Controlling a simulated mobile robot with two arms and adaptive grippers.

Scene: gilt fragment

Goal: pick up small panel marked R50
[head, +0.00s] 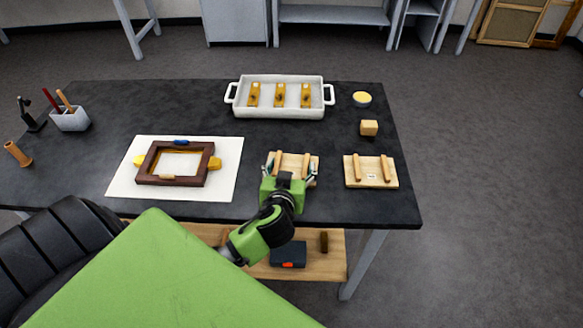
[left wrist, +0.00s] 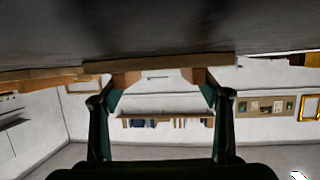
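Two small wooden boards with paired rails lie near the table's front edge. The left board (head: 291,160) is partly hidden behind my left gripper (head: 290,170), and no label shows on it. The right board (head: 371,180) bears a small white label, too small to read. My left gripper is at the near side of the left board, with its fingers spread wide. In the left wrist view the fingers of the gripper (left wrist: 160,97) are apart with nothing between them. A wooden board edge (left wrist: 165,73) lies just beyond the tips. Contact cannot be told. My right gripper is not in view.
A white tray (head: 279,113) with several gold pieces stands at the back. A dark frame (head: 154,178) lies on white paper (head: 228,180) at left. A wooden block (head: 369,128) and a yellow-filled bowl (head: 362,99) are back right. Dark tabletop (head: 270,138) is clear between tray and boards.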

